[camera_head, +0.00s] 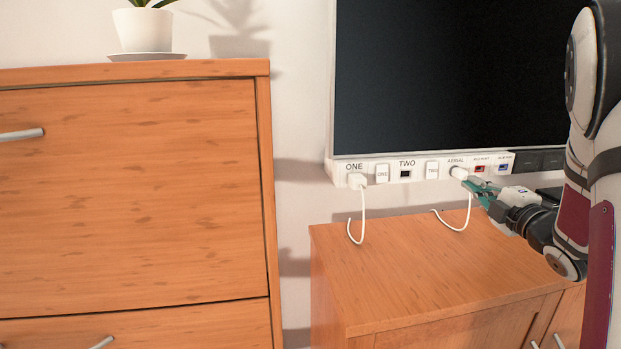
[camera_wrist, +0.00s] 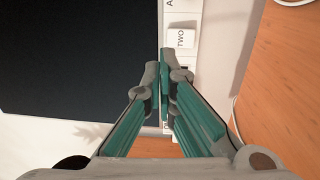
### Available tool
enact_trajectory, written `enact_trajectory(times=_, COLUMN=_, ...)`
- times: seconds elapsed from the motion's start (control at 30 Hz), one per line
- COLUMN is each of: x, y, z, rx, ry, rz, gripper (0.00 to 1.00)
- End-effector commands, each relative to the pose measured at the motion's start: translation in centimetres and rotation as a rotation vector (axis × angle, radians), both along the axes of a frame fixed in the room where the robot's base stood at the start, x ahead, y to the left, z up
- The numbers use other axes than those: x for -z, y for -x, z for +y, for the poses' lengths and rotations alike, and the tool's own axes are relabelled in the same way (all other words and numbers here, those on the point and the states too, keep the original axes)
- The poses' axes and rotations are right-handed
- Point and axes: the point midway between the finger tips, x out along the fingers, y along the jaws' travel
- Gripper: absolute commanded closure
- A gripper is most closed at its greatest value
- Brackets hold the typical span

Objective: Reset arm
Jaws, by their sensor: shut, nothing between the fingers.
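My gripper (camera_head: 474,186) has teal fingers and is at the right in the head view, in front of the white socket strip (camera_head: 383,175) under the screen. Its fingertips are close by the white plug (camera_head: 459,173) at the socket marked AERIAL; I cannot tell whether they touch it. In the wrist view the fingers (camera_wrist: 165,72) are shut together with nothing between them, over the strip beside the dark screen. My arm reaches in from the right edge of the head view.
Another white plug (camera_head: 357,181) sits at the socket marked ONE. Both cords hang to the wooden cabinet (camera_head: 400,275) below. The dark screen (camera_head: 450,80) is above the strip. A tall wooden drawer unit (camera_head: 130,190) with a potted plant (camera_head: 143,30) stands left.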

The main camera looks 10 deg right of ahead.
Motion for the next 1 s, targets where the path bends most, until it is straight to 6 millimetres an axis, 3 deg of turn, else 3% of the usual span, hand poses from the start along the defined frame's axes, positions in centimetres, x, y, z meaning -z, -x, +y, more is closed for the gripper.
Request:
enact_trajectory(times=0.27, x=-1.7, y=0.3, z=1.1, rx=0.18, ry=-0.228, rz=0.145, gripper=1.0)
enact_trajectory(times=0.47, x=-1.3, y=3.2, z=3.6, rx=0.347, ry=-0.493, rz=0.302, gripper=1.0)
enact_trajectory(times=0.77, x=1.5, y=12.0, z=10.6, rx=0.58, ry=-0.883, rz=0.579, gripper=1.0)
enact_trajectory(times=1.0, x=4.3, y=22.4, z=18.1, rx=0.774, ry=-1.128, rz=0.848, gripper=1.0)
